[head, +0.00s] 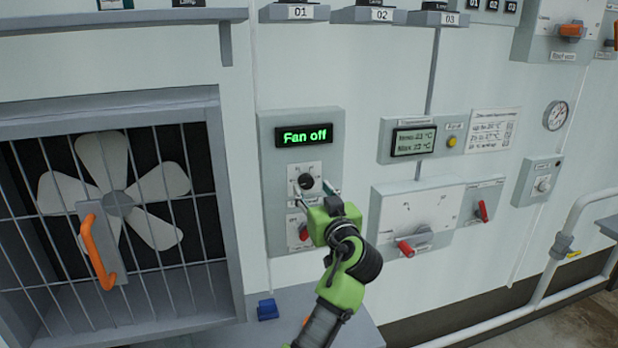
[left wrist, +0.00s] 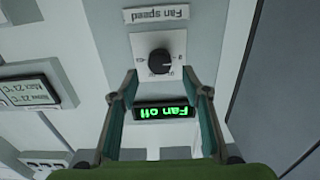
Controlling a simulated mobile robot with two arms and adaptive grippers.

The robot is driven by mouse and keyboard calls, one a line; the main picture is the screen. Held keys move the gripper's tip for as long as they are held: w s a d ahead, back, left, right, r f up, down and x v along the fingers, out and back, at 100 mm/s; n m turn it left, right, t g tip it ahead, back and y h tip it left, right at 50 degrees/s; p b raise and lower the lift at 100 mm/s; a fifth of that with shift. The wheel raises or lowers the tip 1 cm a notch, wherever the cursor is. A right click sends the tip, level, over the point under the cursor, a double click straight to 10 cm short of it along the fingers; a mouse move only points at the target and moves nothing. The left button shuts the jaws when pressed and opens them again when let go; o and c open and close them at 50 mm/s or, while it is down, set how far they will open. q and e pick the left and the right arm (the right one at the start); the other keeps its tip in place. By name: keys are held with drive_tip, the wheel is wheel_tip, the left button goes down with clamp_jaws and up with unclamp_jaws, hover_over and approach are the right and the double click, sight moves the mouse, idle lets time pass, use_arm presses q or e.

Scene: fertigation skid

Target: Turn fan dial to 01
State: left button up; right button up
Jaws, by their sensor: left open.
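The fan dial (head: 306,182) is a round black knob on a white plate, on a grey panel under a green "Fan off" display (head: 304,136). In the left wrist view the dial (left wrist: 161,61) shows upside down, with the "Fan speed" label beyond it and the "Fan off" display (left wrist: 161,113) nearer. My left gripper (head: 316,190) is green, open and empty, in front of the panel at the dial. In the left wrist view its fingers (left wrist: 164,82) stand apart on either side, the dial between and beyond the tips. Contact cannot be told. My right gripper is not in view.
A caged fan (head: 118,203) with an orange handle (head: 97,252) is on the left. A red switch (head: 304,232) sits below the dial, partly behind my gripper. A panel with a red-tipped lever (head: 406,248) is to the right. A blue object (head: 267,309) lies on the ledge below.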

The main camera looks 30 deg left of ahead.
sight(308, 182)
use_arm(q)
drive_tip(key=x, duration=0.2)
drive_tip(key=shift+w+a+r+p, duration=0.2)
drive_tip(key=shift+a+p, duration=0.1)
drive_tip(key=shift+p, duration=0.1)
drive_tip(key=shift+w+a+f, duration=0.25)
drive_tip(key=shift+w+a, duration=0.2)
drive_tip(key=shift+a, duration=0.05)
drive_tip(key=c, duration=1.1)
